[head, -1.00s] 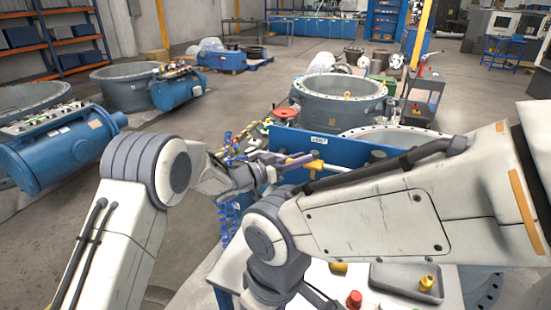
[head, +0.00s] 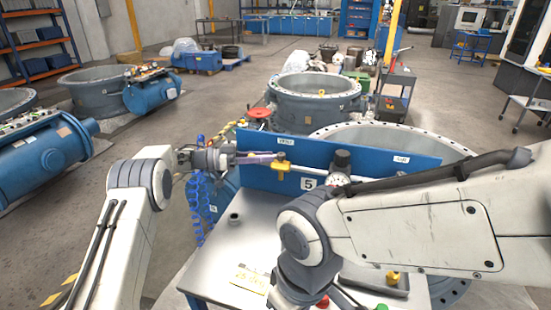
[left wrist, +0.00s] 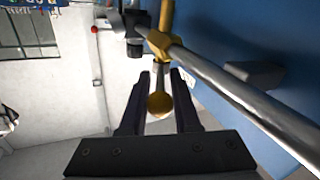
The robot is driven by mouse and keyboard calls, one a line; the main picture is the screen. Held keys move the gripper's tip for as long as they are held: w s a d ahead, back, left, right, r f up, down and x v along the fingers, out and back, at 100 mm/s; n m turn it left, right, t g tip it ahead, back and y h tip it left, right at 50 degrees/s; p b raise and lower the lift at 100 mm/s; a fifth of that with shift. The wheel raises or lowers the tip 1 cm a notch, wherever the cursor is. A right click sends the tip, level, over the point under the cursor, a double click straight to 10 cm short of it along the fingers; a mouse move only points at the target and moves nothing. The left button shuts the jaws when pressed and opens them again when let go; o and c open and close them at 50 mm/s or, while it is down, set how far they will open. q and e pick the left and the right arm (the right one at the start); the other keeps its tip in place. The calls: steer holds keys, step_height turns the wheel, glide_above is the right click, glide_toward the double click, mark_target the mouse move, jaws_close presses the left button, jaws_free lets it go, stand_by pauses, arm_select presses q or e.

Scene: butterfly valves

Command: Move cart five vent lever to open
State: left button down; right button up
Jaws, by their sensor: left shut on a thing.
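Cart five's blue panel (head: 361,157) stands in front of me, with a VENT label (head: 285,141) and a white plate reading 5 (head: 308,184). A yellow vent valve (head: 283,166) sits below the VENT label. My left gripper (head: 272,157) reaches it from the left. In the left wrist view, the fingers of this gripper (left wrist: 160,74) are shut on the lever's yellow ball knob (left wrist: 160,104). The yellow valve hub (left wrist: 160,43) lies beyond the fingertips, beside a silver pipe (left wrist: 235,92). My right arm crosses from the right; its gripper is out of view.
A gauge (head: 338,179) stands beside the valve. The cart's pale top (head: 245,250) holds a small grey tray (head: 388,283) and a red button (head: 322,301). Blue coiled hose (head: 201,205) hangs at the cart's left. A large flanged ring (head: 400,139) lies behind the panel.

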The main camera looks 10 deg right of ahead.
arm_select(q)
steer(key=shift+d+r, duration=0.1)
steer(key=c, duration=0.9)
jaws_free()
steer(key=shift+a, duration=0.5)
steer(key=a+b, duration=0.2)
steer(key=a, duration=0.7)
steer(key=shift+a, duration=0.3)
